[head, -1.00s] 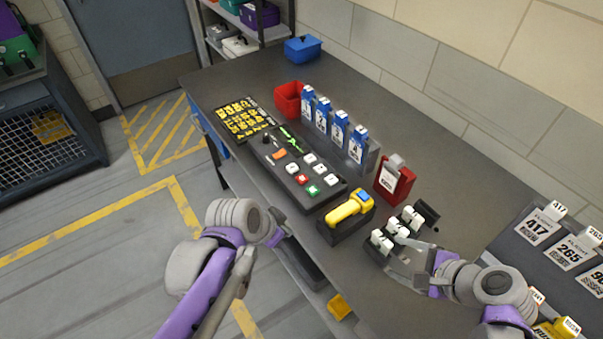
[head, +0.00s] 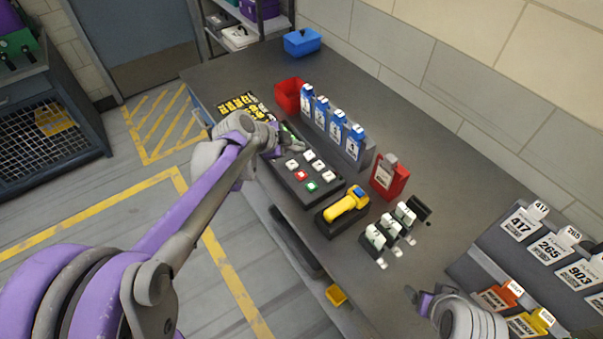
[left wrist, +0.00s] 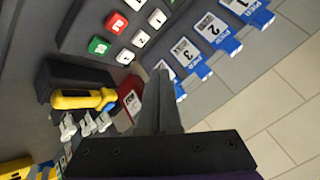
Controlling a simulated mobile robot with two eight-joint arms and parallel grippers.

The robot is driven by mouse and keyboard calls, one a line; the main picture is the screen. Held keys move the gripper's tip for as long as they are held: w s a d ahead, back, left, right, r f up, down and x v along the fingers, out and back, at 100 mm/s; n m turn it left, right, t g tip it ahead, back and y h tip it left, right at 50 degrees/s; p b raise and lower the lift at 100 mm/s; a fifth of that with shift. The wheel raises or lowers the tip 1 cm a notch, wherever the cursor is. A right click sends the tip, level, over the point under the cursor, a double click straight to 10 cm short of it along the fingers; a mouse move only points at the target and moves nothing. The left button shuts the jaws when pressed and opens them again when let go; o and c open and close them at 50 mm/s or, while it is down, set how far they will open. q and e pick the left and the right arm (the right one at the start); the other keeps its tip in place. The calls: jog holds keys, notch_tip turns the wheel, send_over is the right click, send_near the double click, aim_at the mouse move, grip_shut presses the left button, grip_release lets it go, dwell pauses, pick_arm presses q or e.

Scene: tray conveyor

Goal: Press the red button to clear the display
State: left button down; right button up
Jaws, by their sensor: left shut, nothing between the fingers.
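The red button (head: 300,175) sits on a dark console (head: 328,192) among white buttons and beside a green button (head: 312,187). The left wrist view also shows the red button (left wrist: 116,23) at upper left. My left gripper (head: 298,147) is shut and empty. It reaches over the upper part of the console, beyond the red button and apart from it. Its closed fingers (left wrist: 160,72) point toward the bench in the left wrist view. A green-lit display strip (head: 289,130) is mostly hidden by the gripper. My right gripper (head: 420,296) is low over the bench; its jaws are unclear.
Yellow keys (head: 237,103) are partly behind my left arm. A row of blue-topped tags (head: 338,128) stands beside the console. Numbered cards (head: 520,222) stand at right.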

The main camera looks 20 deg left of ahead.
pick_arm(q)
jog(key=shift+f, duration=0.15)
pick_arm(e)
jog(key=shift+f, duration=0.1)
pick_arm(q)
jog(key=b, duration=0.5)
send_over(298, 176)
notch_tip(298, 176, down, 8)
jog(key=shift+s+r, duration=0.1)
jog(key=shift+r, duration=0.1)
pick_arm(e)
jog(key=f, duration=0.2)
jog(key=s+f, duration=0.1)
jog(key=f, duration=0.3)
jog(key=shift+s+f, duration=0.15)
jog(key=shift+s, duration=0.25)
pick_arm(q)
jog(key=shift+f+b, duration=0.45)
jog(key=shift+f, duration=0.05)
pick_arm(e)
jog(key=shift+f, duration=0.3)
pick_arm(q)
jog(key=shift+f, duration=0.15)
jog(key=shift+f, duration=0.25)
pick_arm(e)
jog(key=shift+f, duration=0.2)
